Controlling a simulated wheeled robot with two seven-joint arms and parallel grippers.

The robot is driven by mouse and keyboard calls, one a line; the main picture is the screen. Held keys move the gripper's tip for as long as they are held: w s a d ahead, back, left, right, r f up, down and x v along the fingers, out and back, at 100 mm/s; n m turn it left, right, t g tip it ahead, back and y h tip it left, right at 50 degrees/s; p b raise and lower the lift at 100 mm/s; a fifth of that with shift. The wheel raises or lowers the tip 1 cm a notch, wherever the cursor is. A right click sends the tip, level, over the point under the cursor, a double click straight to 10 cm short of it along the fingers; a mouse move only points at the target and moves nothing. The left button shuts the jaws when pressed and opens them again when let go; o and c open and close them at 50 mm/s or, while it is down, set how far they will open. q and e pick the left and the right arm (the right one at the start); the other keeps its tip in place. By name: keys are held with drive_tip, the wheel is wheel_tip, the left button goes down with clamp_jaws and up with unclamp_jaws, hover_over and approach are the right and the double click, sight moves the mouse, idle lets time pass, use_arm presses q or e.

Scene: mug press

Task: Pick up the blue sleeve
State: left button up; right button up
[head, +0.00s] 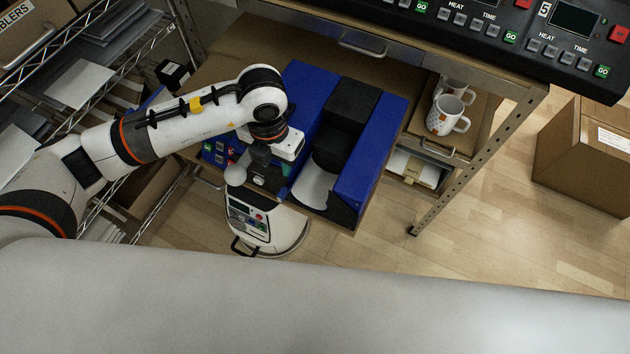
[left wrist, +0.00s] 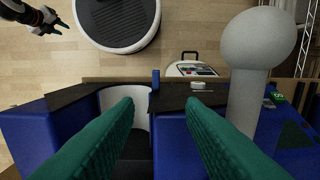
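A blue press (head: 372,150) with a black middle part and a pale curved piece (head: 313,185) stands on the workbench; it also shows in the left wrist view (left wrist: 45,130). My left gripper (head: 286,170) is over the press's left block. Its green fingers (left wrist: 160,104) are wide apart in the left wrist view, with nothing between the pads. A small upright blue piece (left wrist: 155,79) shows beyond the fingertips; I cannot tell whether it is the blue sleeve. A gripper with a green tip (left wrist: 47,24), seemingly my right one, is at the wrist view's upper left, its fingers unclear.
A grey ball-topped lever (left wrist: 257,45) stands close right of the left fingers; its knob shows in the head view (head: 235,175). White mugs (head: 448,115) stand on a shelf at right. A control panel (head: 490,30) overhangs the back. Wire shelving (head: 140,60) is at left.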

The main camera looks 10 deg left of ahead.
use_arm(q)
hover_over(284, 187)
drive_tip(key=f, duration=0.4)
drive_tip(key=shift+s+a+f+p, duration=0.1)
drive_tip(key=shift+a+f+p, duration=0.15)
drive_tip(key=shift+p, duration=0.15)
drive_tip(key=f, duration=0.1)
drive_tip(key=f+p, duration=0.1)
drive_tip(key=f, duration=0.2)
drive_tip(key=shift+d+p, duration=0.25)
drive_tip(key=shift+p, duration=0.1)
drive_tip(key=shift+f, duration=0.55)
clamp_jaws()
drive_tip(key=shift+r, duration=0.1)
